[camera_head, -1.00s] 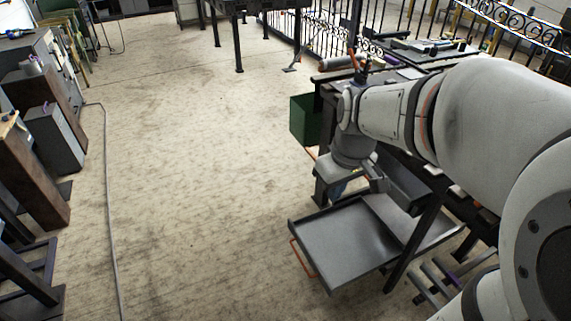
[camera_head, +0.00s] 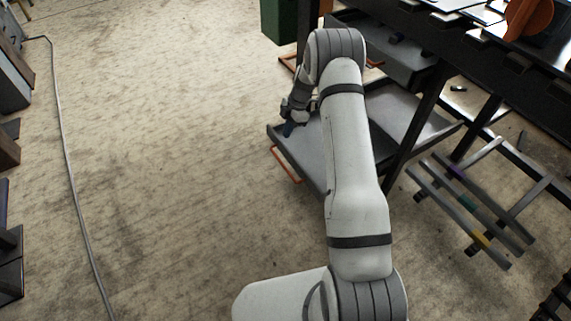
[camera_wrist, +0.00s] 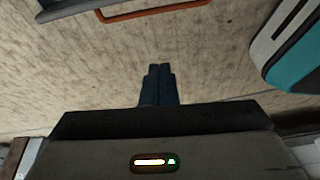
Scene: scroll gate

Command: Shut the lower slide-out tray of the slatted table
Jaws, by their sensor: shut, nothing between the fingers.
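The lower slide-out tray (camera_head: 303,157) is a grey, shallow, empty tray, pulled well out of the dark slatted table (camera_head: 455,47). Its orange bar handle (camera_head: 284,166) runs along the outer edge, facing the open floor. In the wrist view the orange handle (camera_wrist: 158,12) and a strip of grey tray edge (camera_wrist: 68,4) show at the top. My gripper (camera_head: 288,130) is at the tray's outer edge, near its far corner; I cannot tell if it touches. In the wrist view its dark blue fingers (camera_wrist: 158,72) are together with nothing between them. My forearm hides the tray's middle.
An upper tray (camera_head: 395,52) sits above the lower one under the tabletop. A green bin (camera_head: 279,22) stands beyond the table's far end. A low rack of bars (camera_head: 470,210) lies right of the tray. A cable (camera_head: 70,180) crosses the left floor; the floor between is clear.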

